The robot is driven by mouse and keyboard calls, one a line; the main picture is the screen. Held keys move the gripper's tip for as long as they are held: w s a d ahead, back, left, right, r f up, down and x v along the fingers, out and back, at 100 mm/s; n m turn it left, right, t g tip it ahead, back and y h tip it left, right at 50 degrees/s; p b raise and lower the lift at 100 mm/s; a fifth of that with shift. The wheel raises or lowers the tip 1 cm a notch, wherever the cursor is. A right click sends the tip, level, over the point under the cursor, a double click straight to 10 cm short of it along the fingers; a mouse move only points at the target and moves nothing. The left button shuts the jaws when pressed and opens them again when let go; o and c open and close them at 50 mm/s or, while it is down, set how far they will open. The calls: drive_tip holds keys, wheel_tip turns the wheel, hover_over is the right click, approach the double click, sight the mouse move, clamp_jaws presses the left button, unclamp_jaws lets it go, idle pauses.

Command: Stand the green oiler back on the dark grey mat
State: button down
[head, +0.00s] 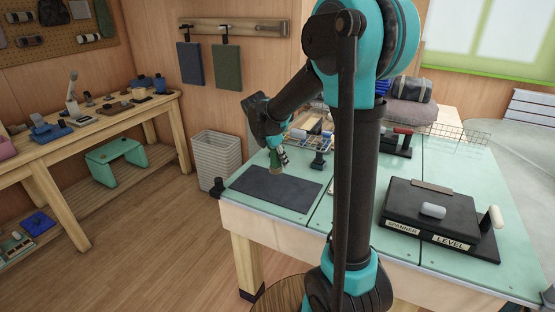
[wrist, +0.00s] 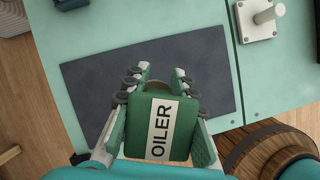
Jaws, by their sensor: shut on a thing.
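My gripper (wrist: 160,82) is shut on the green oiler (wrist: 178,140), with a finger on either side of it. The oiler's white label reading OILER faces the wrist camera. The dark grey mat (wrist: 150,65) lies flat and bare beyond the oiler in the wrist view. In the head view my gripper (head: 283,155) is at the far edge of the mat (head: 262,190), and only a small part of the oiler shows beneath the fingers. I cannot tell whether the oiler touches the mat or hangs above it.
The mat lies on a pale green bench top (head: 470,190). A black case (head: 430,207) labelled SPANNER and LEVEL stands at the right. A white ribbed bin (head: 216,158) stands on the floor beyond the bench.

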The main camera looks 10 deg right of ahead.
sight(272, 158)
drive_tip(key=shift+f, duration=3)
drive_tip(key=shift+f, duration=0.5)
drive_tip(key=c, duration=1.2)
unclamp_jaws()
drive_tip(key=shift+o, duration=0.2)
drive_tip(key=v, duration=1.2)
